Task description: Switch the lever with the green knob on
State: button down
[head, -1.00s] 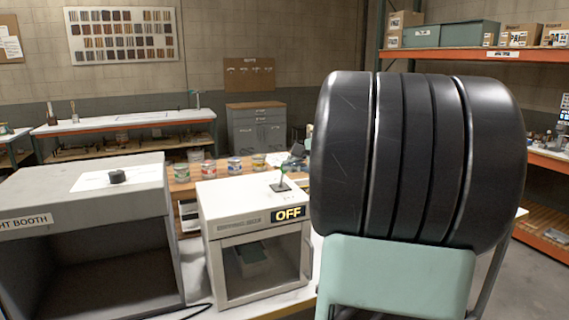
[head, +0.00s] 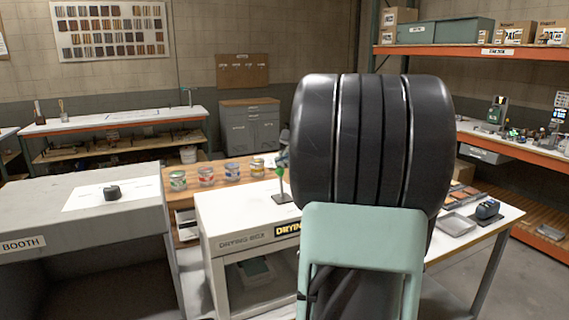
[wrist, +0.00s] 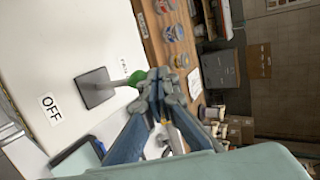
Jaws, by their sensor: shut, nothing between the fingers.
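The lever (head: 282,187) stands on top of the white drying box (head: 232,208), with a green knob (head: 279,172) at its upper end. In the wrist view the green knob (wrist: 136,77) leans away from the dark base plate (wrist: 95,88), on the side away from the OFF label (wrist: 50,109). My gripper (wrist: 160,82) is shut and empty, its fingertips right beside the knob; I cannot tell whether they touch.
A grey light booth (head: 85,215) with a black dial stands left of the box. Several paint cans (head: 205,176) stand on the wooden bench behind. A metal tray (head: 458,222) and a dark blue device (head: 487,209) lie on the white table at right.

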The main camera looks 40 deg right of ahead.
jog(key=shift+w+d+f+b, duration=0.1)
jog(key=shift+w+d+b, duration=0.1)
jog(key=shift+w, duration=0.3)
jog(key=shift+w+d+f+b, duration=0.1)
jog(key=shift+w+b, duration=0.1)
jog(key=shift+w, duration=0.25)
jog(key=shift+r, duration=0.15)
dwell(0.9)
jog(key=shift+r+p, duration=0.55)
jog(key=shift+r, duration=0.15)
jog(key=shift+r, duration=0.25)
jog(key=s+d+r+p, duration=0.1)
jog(key=s+r, duration=0.3)
jog(key=r, duration=0.8)
jog(key=shift+r+p, duration=0.4)
jog(key=shift+p, duration=0.35)
